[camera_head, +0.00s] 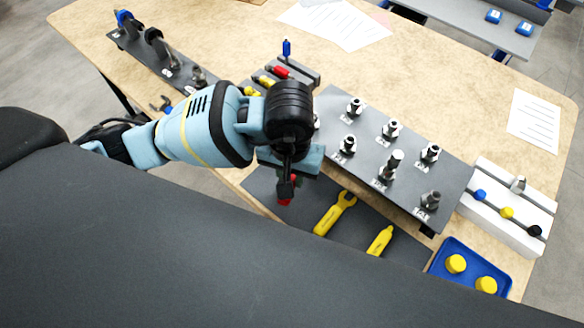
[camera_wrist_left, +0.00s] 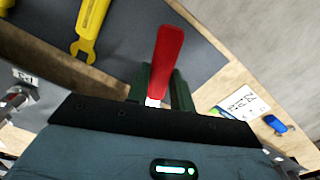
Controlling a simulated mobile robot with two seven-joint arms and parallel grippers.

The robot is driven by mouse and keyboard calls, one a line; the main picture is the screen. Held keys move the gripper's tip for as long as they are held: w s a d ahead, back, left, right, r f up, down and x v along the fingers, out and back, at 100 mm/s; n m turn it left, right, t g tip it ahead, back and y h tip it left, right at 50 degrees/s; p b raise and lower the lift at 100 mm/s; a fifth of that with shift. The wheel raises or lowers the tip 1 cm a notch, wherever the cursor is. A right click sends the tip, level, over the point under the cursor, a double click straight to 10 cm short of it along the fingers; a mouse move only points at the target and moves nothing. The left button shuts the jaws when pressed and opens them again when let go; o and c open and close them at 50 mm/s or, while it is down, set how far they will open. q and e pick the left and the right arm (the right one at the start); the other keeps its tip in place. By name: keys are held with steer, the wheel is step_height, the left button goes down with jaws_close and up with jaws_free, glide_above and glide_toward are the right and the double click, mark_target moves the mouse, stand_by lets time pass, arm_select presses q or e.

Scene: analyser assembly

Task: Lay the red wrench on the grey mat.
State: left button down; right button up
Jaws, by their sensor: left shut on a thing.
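The red wrench shows in the left wrist view (camera_wrist_left: 167,62) as a red handle with a small metallic part at the jaws. My left gripper (camera_wrist_left: 158,92) is shut on it at that end. In the head view my left gripper (camera_head: 287,186) points down over the left part of the grey mat (camera_head: 357,227), with a bit of red (camera_head: 284,202) showing at its tip. The mat also shows in the wrist view (camera_wrist_left: 130,42). I cannot tell whether the red wrench touches the mat. Its jaw end is hidden by the gripper. My right gripper is not in view.
On the mat, a yellow wrench (camera_head: 335,213) and a yellow-handled tool (camera_head: 380,240) lie to the right of my gripper. A grey board with metal fittings (camera_head: 400,172) stands behind. A blue tray (camera_head: 470,249) with yellow caps and a white rack (camera_head: 505,222) are at the right.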

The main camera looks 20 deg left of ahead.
arm_select(q)
step_height(320, 180, down, 4)
steer(key=shift+r+b, duration=0.15)
steer(key=shift+b, duration=0.7)
steer(key=shift+f, duration=0.2)
steer(key=shift+f+b, duration=0.45)
steer(key=c, duration=1.1)
jaws_free()
steer(key=shift+c, duration=0.2)
steer(key=shift+s+r, duration=0.1)
steer(key=shift+r, duration=3.9)
